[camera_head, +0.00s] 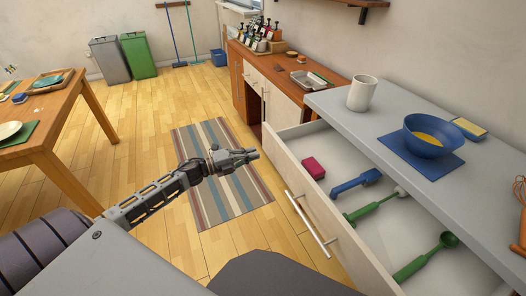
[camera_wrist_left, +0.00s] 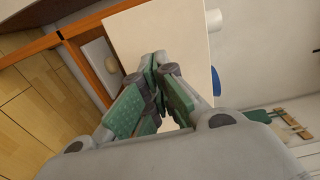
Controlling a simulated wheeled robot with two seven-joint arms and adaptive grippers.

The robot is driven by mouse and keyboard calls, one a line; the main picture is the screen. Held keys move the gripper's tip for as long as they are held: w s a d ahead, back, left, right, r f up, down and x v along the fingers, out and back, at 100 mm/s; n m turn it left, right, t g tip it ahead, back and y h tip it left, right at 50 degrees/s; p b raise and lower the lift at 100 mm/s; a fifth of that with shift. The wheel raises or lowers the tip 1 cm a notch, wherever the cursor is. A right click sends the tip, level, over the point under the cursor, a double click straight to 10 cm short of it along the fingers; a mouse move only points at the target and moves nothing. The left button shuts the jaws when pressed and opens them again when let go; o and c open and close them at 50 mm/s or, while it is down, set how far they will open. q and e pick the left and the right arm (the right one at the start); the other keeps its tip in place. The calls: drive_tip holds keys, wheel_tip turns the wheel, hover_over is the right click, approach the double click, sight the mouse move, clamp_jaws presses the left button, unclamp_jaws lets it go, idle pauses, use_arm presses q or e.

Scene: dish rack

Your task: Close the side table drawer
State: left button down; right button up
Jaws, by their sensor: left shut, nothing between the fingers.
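The side table drawer (camera_head: 306,217) is pulled open under the grey table top (camera_head: 365,123), with a metal bar handle (camera_head: 313,224) on its pale front. Inside lie a red sponge (camera_head: 313,168), a blue brush (camera_head: 356,182), a green-handled utensil (camera_head: 374,208) and a green ladle (camera_head: 424,258). My left gripper (camera_head: 256,154) is shut and empty. It is above the floor to the left of the drawer front, apart from it. The left wrist view shows its closed fingers (camera_wrist_left: 157,62) before a pale panel. My right gripper is not in view.
A white mug (camera_head: 362,93) and a blue bowl (camera_head: 433,135) on a blue mat stand on the table top. A wooden cabinet (camera_head: 272,78) is behind. A dining table (camera_head: 50,122) is at left. Open floor with a striped rug (camera_head: 222,172) lies between.

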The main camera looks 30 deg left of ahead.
sight(270, 148)
use_arm(q)
drive_tip(key=shift+x, duration=1.25)
drive_tip(key=shift+w+d, duration=0.35)
drive_tip(key=shift+w, duration=0.1)
drive_tip(key=shift+w+d+b, duration=0.3)
drive_tip(key=shift+w+d, duration=0.1)
drive_tip(key=shift+w, duration=0.05)
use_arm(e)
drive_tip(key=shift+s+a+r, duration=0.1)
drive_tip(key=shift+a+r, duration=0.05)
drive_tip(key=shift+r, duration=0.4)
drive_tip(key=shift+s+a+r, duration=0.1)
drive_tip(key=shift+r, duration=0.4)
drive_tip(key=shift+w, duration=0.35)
use_arm(q)
drive_tip(key=shift+w+d, duration=0.1)
drive_tip(key=shift+w, duration=0.05)
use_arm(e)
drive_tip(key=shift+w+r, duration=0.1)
